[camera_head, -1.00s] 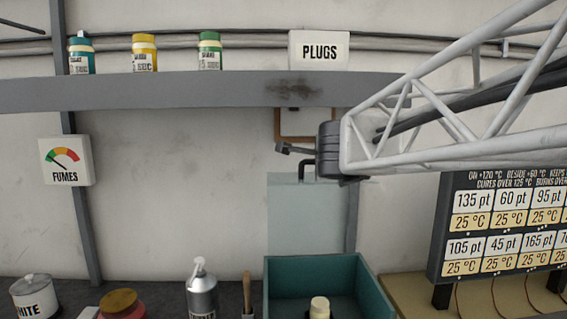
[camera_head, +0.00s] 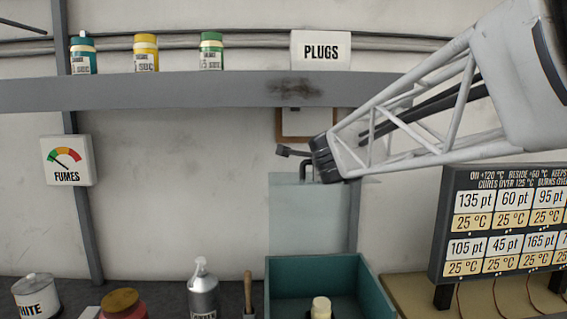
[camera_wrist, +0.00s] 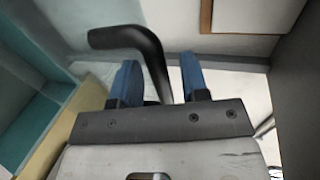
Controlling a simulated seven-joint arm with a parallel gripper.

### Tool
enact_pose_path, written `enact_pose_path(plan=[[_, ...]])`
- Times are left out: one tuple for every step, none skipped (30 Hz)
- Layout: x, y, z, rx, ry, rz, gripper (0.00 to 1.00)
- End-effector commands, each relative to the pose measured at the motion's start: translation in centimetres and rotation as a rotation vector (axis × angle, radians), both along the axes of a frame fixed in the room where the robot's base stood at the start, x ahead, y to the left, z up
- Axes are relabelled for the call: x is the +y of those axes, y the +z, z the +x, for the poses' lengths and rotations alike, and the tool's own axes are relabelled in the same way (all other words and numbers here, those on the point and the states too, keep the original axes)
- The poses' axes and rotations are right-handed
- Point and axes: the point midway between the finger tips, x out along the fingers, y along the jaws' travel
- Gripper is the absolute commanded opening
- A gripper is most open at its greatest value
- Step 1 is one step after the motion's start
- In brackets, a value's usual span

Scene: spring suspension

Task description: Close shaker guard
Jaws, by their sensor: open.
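The shaker guard is a clear, pale panel (camera_head: 308,220) standing upright behind the teal box in the head view. A dark bent handle (camera_head: 302,167) shows at its top edge. In the wrist view the black handle (camera_wrist: 125,38) bends, and its straight part runs down between the two blue fingers. My gripper (camera_wrist: 160,72) is open around the handle, with gaps showing on both sides. In the head view my gripper (camera_head: 288,151) is at the handle, small and partly hidden by my wrist.
A teal open box (camera_head: 325,264) stands below the panel with a pale-capped bottle (camera_head: 321,306) in it. A steel pump bottle (camera_head: 203,290) stands left.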

Motion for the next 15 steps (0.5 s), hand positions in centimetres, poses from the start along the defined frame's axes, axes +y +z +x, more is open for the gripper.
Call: enact_pose_path(plan=[[0.00, -0.01, 0.06, 0.000, 0.000, 0.000, 0.41], [0.00, -0.01, 0.08, 0.000, 0.000, 0.000, 0.41], [0.00, -0.03, 0.11, 0.000, 0.000, 0.000, 0.41], [0.00, -0.04, 0.11, 0.000, 0.000, 0.000, 0.41], [0.00, -0.04, 0.11, 0.000, 0.000, 0.000, 0.41], [0.00, -0.05, 0.11, 0.000, 0.000, 0.000, 0.41], [0.00, -0.05, 0.11, 0.000, 0.000, 0.000, 0.41], [0.00, -0.04, 0.11, 0.000, 0.000, 0.000, 0.41], [0.00, -0.05, 0.11, 0.000, 0.000, 0.000, 0.41], [0.00, -0.05, 0.11, 0.000, 0.000, 0.000, 0.41], [0.00, -0.05, 0.11, 0.000, 0.000, 0.000, 0.40], [0.00, -0.05, 0.11, 0.000, 0.000, 0.000, 0.34], [0.00, -0.05, 0.10, 0.000, 0.000, 0.000, 0.29], [0.00, -0.05, 0.10, 0.000, 0.000, 0.000, 0.24], [0.00, -0.05, 0.10, 0.000, 0.000, 0.000, 0.18]])
